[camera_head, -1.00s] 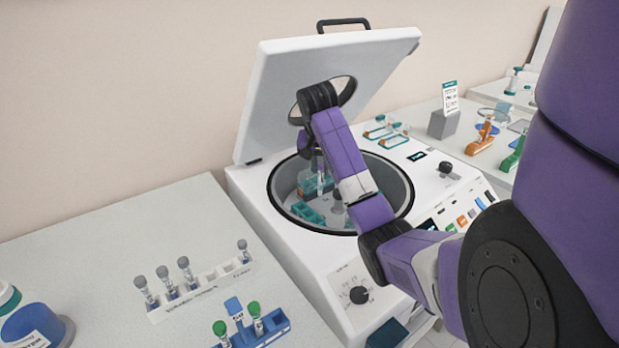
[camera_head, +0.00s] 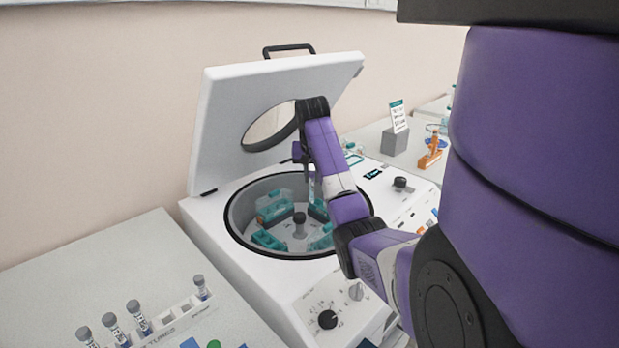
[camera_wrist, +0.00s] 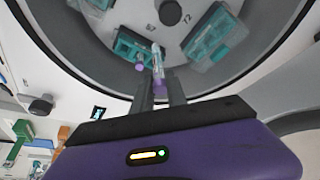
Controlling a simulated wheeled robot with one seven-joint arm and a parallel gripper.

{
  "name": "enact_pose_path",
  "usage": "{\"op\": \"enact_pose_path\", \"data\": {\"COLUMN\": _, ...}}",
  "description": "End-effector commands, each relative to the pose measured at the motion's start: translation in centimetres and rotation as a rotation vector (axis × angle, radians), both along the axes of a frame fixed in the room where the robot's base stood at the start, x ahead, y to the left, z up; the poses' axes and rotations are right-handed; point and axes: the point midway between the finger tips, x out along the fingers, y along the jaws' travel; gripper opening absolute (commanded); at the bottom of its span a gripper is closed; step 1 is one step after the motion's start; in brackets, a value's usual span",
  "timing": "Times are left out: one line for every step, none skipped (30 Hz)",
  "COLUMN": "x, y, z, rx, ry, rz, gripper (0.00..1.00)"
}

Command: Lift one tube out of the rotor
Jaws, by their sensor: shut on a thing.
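The centrifuge (camera_head: 300,282) stands with its lid (camera_head: 235,120) raised, and its rotor (camera_head: 285,235) shows inside the round bowl with teal buckets around a dark centre knob (camera_head: 299,222). My gripper (camera_head: 309,188) is over the back right of the bowl. In the wrist view my gripper (camera_wrist: 160,92) is shut on a clear tube with a purple cap (camera_wrist: 157,62). The tube overlaps a teal bucket (camera_wrist: 128,46) in that view; I cannot tell whether its lower end is clear of it. Another purple cap (camera_wrist: 139,67) shows beside it.
A white rack (camera_head: 180,325) with grey-capped tubes stands on the bench at the lower left. The raised lid stands behind my arm, and the bowl rim (camera_head: 235,235) surrounds the rotor. A grey block with a sign (camera_head: 395,140) stands at right.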

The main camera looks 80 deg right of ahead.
Motion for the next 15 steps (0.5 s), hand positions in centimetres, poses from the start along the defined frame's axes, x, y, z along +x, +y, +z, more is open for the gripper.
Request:
{"op": "enact_pose_path", "data": {"x": 0.0, "y": 0.0, "z": 0.0, "rx": 0.0, "ry": 0.0, "rz": 0.0, "gripper": 0.0}}
{"op": "enact_pose_path", "data": {"x": 0.0, "y": 0.0, "z": 0.0, "rx": 0.0, "ry": 0.0, "rz": 0.0, "gripper": 0.0}}
{"op": "enact_pose_path", "data": {"x": 0.0, "y": 0.0, "z": 0.0, "rx": 0.0, "ry": 0.0, "rz": 0.0, "gripper": 0.0}}
{"op": "enact_pose_path", "data": {"x": 0.0, "y": 0.0, "z": 0.0, "rx": 0.0, "ry": 0.0, "rz": 0.0, "gripper": 0.0}}
{"op": "enact_pose_path", "data": {"x": 0.0, "y": 0.0, "z": 0.1, "rx": 0.0, "ry": 0.0, "rz": 0.0, "gripper": 0.0}}
{"op": "enact_pose_path", "data": {"x": 0.0, "y": 0.0, "z": 0.2, "rx": 0.0, "ry": 0.0, "rz": 0.0, "gripper": 0.0}}
{"op": "enact_pose_path", "data": {"x": 0.0, "y": 0.0, "z": 0.3, "rx": 0.0, "ry": 0.0, "rz": 0.0, "gripper": 0.0}}
{"op": "enact_pose_path", "data": {"x": 0.0, "y": 0.0, "z": 0.5, "rx": 0.0, "ry": 0.0, "rz": 0.0, "gripper": 0.0}}
{"op": "enact_pose_path", "data": {"x": 0.0, "y": 0.0, "z": 0.7, "rx": 0.0, "ry": 0.0, "rz": 0.0, "gripper": 0.0}}
{"op": "enact_pose_path", "data": {"x": 0.0, "y": 0.0, "z": 0.9, "rx": 0.0, "ry": 0.0, "rz": 0.0, "gripper": 0.0}}
{"op": "enact_pose_path", "data": {"x": 0.0, "y": 0.0, "z": 1.1, "rx": 0.0, "ry": 0.0, "rz": 0.0, "gripper": 0.0}}
{"op": "enact_pose_path", "data": {"x": 0.0, "y": 0.0, "z": 1.4, "rx": 0.0, "ry": 0.0, "rz": 0.0, "gripper": 0.0}}
{"op": "enact_pose_path", "data": {"x": 0.0, "y": 0.0, "z": 1.6, "rx": 0.0, "ry": 0.0, "rz": 0.0, "gripper": 0.0}}
{"op": "enact_pose_path", "data": {"x": 0.0, "y": 0.0, "z": 1.8, "rx": 0.0, "ry": 0.0, "rz": 0.0, "gripper": 0.0}}
{"op": "enact_pose_path", "data": {"x": 0.0, "y": 0.0, "z": 2.1, "rx": 0.0, "ry": 0.0, "rz": -0.001, "gripper": 0.0}}
